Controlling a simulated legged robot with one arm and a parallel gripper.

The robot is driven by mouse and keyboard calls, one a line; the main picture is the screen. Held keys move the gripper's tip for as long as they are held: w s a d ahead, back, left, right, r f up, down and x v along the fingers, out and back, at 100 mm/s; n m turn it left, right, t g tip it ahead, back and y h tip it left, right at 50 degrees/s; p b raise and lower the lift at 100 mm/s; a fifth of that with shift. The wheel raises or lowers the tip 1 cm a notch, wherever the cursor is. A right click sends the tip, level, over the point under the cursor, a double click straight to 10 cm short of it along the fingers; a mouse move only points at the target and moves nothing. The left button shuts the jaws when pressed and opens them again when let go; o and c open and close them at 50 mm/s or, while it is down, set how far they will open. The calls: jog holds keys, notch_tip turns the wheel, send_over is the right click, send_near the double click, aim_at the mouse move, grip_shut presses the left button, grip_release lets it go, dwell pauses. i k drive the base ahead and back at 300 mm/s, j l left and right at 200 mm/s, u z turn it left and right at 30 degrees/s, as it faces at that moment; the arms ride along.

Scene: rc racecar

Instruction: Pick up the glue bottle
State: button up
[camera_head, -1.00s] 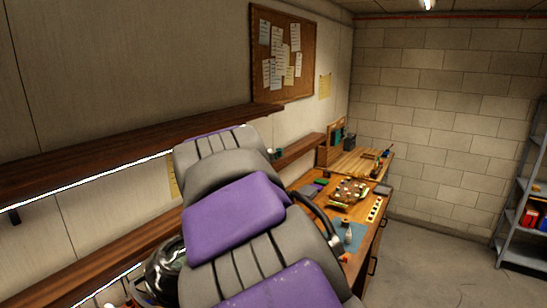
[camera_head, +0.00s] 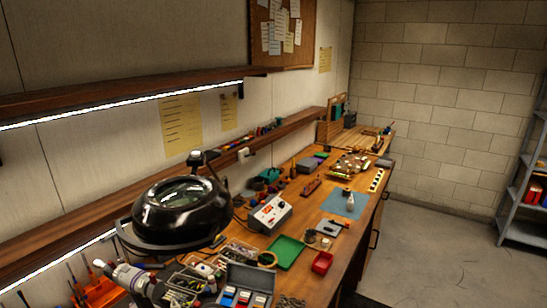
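My gripper and arm are not in view, so I cannot see whether the gripper is open or shut.
The wooden workbench (camera_head: 318,257) is crowded. A big black magnifier lamp (camera_head: 180,207), a grey control box (camera_head: 270,214), a green tray (camera_head: 283,252) and a red tray (camera_head: 322,262) stand left of or nearer than the mat. A shelf rack (camera_head: 525,200) stands right; the floor (camera_head: 435,245) is clear.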

aim_at(350, 207)
jog(key=u, duration=1.3)
jog(key=z, duration=1.7)
jog(key=i+l, duration=0.25)
jog(key=i, duration=0.25)
jog(key=i+l, duration=0.25)
jog(key=i, duration=0.25)
jog(key=i+l, duration=0.25)
jog(key=i, duration=0.25)
jog(key=i+l, duration=0.25)
jog(key=i, duration=0.25)
